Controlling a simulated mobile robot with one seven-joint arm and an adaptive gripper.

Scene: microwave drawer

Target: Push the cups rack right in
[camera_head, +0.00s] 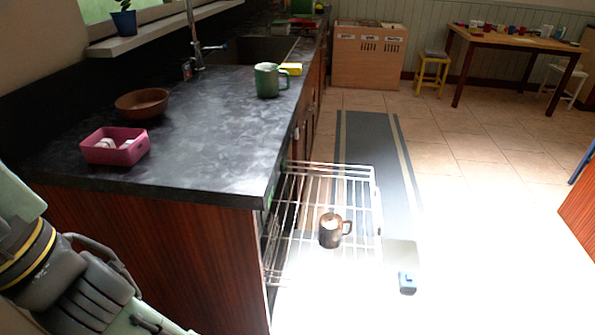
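The cups rack (300,228), a white wire rack, stands pulled out from the cabinet at the right end of the dark counter, over the floor. A dark cup (330,232) with a handle stands upright in it. The rack's left part goes in under the counter edge. My gripper (125,300) is at the lower left, in front of the reddish wood cabinet side. It is well left of the rack and apart from it. Its fingertips are not clearly seen, so I cannot tell whether it is open or shut.
On the counter (210,140) are a pink box (115,148), a brown bowl (142,103) and a green mug (267,80). A pale object with a blue part (407,283) is right of the rack. A striped mat (378,150) lies behind the rack. The floor to the right is clear and bright.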

